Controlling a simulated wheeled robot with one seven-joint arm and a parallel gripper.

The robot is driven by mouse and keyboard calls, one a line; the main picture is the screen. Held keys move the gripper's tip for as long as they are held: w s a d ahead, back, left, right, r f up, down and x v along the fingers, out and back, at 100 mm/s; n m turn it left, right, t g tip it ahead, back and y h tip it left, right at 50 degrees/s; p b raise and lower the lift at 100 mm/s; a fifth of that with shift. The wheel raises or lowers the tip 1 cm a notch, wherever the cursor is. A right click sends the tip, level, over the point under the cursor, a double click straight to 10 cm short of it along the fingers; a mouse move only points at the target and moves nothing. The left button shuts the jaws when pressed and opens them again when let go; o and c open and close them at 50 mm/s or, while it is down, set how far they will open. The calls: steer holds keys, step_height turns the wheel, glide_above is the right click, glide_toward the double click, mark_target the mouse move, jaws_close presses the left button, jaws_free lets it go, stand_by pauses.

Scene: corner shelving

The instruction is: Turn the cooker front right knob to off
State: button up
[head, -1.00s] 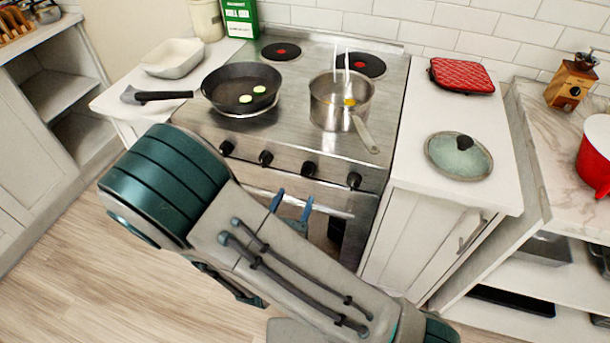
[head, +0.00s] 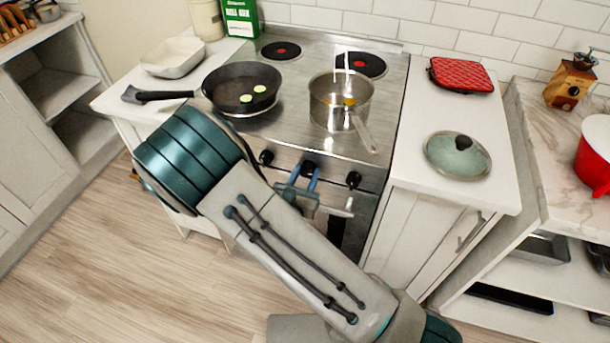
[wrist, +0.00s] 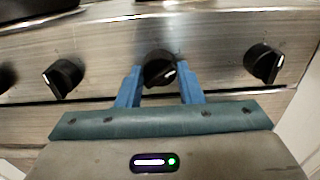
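The cooker (head: 300,90) has a row of black knobs on its steel front. The third knob from the left (head: 309,167) is at the middle of the wrist view (wrist: 158,68), its white mark pointing lower right. The rightmost knob (head: 353,180) also shows in the wrist view (wrist: 263,63), clear of the fingers. Another knob (wrist: 65,78) is to the left. My gripper (head: 304,178) is open, its blue fingers on either side of the third knob; whether they touch it I cannot tell. My arm hides the leftmost knob in the head view.
A frying pan (head: 240,88) and a saucepan (head: 340,105) stand on the hob; the saucepan's handle reaches over the front right. A glass lid (head: 458,155) and red cloth (head: 461,75) lie on the right counter. An oven handle (head: 342,212) is below the knobs.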

steer(key=shift+r+n+p, duration=0.1)
steer(key=shift+n+p, duration=0.2)
steer(key=shift+p, duration=0.1)
steer(key=shift+r+n+p, duration=0.1)
steer(key=shift+n+p, duration=0.8)
steer(key=shift+n, duration=0.1)
steer(key=n+p, duration=0.3)
steer(key=shift+n, duration=0.3)
steer(key=n+p, duration=0.3)
steer(key=n, duration=0.2)
steer(key=shift+n+p, duration=0.3)
steer(key=o, duration=1)
steer(key=shift+s, duration=0.1)
